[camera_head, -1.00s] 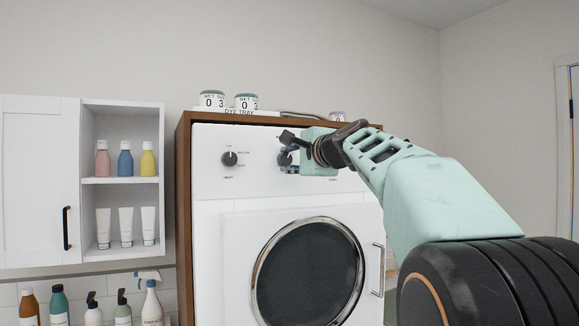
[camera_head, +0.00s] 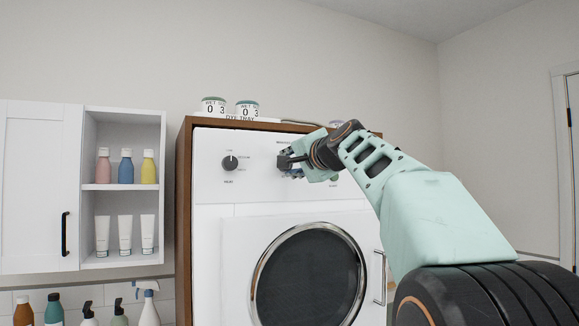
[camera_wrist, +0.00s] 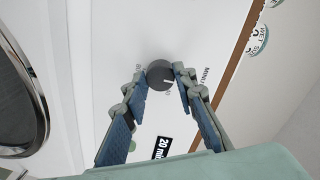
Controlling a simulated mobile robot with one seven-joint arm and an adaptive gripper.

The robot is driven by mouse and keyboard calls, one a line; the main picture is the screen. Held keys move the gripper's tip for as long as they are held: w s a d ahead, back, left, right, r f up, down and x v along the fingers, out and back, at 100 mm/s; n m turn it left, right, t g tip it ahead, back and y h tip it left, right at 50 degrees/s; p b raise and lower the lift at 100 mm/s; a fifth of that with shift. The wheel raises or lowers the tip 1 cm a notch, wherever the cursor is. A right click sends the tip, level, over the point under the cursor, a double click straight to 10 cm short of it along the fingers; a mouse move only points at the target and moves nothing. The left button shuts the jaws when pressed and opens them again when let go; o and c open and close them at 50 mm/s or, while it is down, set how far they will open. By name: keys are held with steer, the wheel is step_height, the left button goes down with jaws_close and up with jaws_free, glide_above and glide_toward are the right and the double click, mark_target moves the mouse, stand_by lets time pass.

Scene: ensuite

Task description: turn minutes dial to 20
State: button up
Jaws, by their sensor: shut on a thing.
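The minutes dial (camera_wrist: 159,76) is a round dark grey knob with a light pointer line on the white machine's panel. Lettering that starts "MINU" stands beside it in the wrist view, and a black label reading "20 mi" (camera_wrist: 162,147) lies near it. My gripper (camera_wrist: 160,88) has its two blue-padded fingers on either side of the dial, shut on it. In the head view my gripper (camera_head: 287,162) covers most of the dial. The exact number under the pointer is too small to read.
The white machine (camera_head: 222,262) with a round dark door (camera_head: 308,280) stands in a brown wooden frame. Another dark knob (camera_head: 230,163) sits left on the panel. Labelled jars (camera_head: 213,107) stand on top. A white shelf cabinet (camera_head: 120,262) with bottles hangs at left.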

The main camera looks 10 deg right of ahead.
steer(key=o, duration=1.2)
steer(key=shift+c, duration=0.2)
steer(key=shift+s, duration=0.1)
steer(key=v, duration=0.7)
steer(key=shift+s+d, duration=0.1)
steer(key=shift+s, duration=0.05)
